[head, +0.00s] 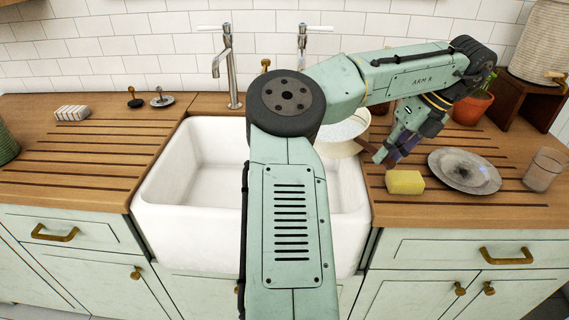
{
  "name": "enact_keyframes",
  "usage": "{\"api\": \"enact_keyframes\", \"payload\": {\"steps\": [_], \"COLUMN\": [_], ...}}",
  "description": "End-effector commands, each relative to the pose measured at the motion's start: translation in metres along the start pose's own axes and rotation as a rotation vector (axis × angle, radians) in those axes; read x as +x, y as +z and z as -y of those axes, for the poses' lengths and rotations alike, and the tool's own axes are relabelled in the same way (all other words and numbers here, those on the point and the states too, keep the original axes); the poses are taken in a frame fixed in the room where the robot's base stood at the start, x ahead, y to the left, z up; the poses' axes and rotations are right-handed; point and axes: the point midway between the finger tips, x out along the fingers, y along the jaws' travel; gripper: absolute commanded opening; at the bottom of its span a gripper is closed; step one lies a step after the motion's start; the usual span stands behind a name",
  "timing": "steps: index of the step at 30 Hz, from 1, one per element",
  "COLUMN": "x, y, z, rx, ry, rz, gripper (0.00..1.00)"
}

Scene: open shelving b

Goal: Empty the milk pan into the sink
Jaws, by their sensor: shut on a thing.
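The cream milk pan (340,148) is at the back right of the sink, over its right rim and partly behind my arm. It looks about upright, with a pale, shiny surface inside that seems to be liquid. My gripper (382,155) is to the right of the pan, shut on its handle, which is mostly hidden by the fingers. The white sink (190,195) is in the middle of the counter. Its left part looks empty; my arm covers much of its middle and right.
A yellow sponge (405,182), a dirty grey plate (464,171) and a glass (545,170) stand right of the sink. A potted plant (472,107) is behind. Two taps (229,75) rise behind the sink. The left counter is mostly clear.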

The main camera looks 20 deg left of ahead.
Motion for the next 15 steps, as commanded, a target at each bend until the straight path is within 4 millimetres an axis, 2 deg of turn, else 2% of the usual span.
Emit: {"api": "enact_keyframes", "payload": {"steps": [1, 15], "x": [-0.0063, 0.0019], "y": [0.0016, -0.0013], "z": [-0.0042, -0.0086], "rx": [-0.004, -0.017], "ry": [-0.006, -0.068], "rz": [0.004, 0.013], "gripper": [0.0, 0.0]}}
